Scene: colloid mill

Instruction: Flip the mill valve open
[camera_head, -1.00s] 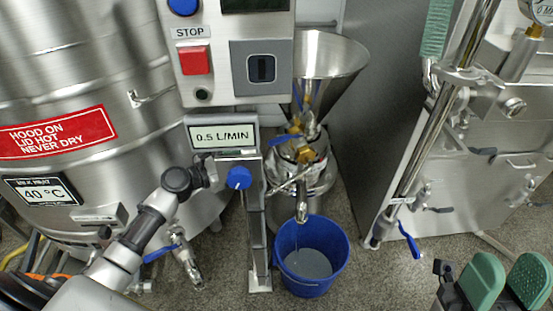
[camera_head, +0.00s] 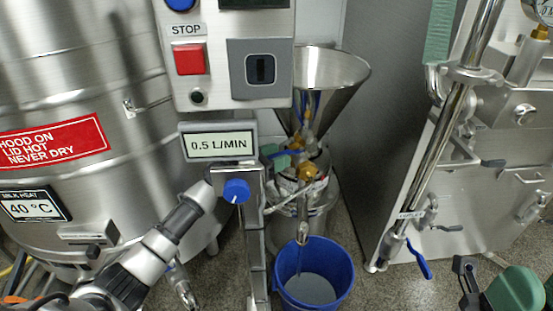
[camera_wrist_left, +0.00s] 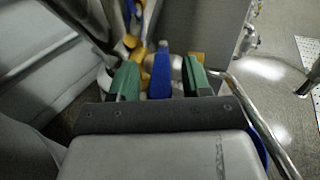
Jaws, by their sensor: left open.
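The mill valve has a brass body (camera_head: 307,171) and a blue lever handle (camera_head: 268,150), below the steel funnel in the head view. My left gripper (camera_head: 282,158) reaches it from behind the display post, which hides most of the hand. In the left wrist view, its green fingers (camera_wrist_left: 160,80) are open. The blue handle (camera_wrist_left: 160,72) stands between them, with a visible gap on each side. Brass parts (camera_wrist_left: 195,57) show just beyond. My right gripper (camera_head: 515,290) is at the lower right corner, partly cut off; its opening is unclear.
The funnel (camera_head: 325,75) rises above the valve. A blue bucket (camera_head: 313,270) with greyish liquid stands below the mill outlet. The control box (camera_head: 225,55) and 0.5 L/MIN display (camera_head: 218,144) are close on the left. A steel cabinet (camera_head: 375,130) stands on the right.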

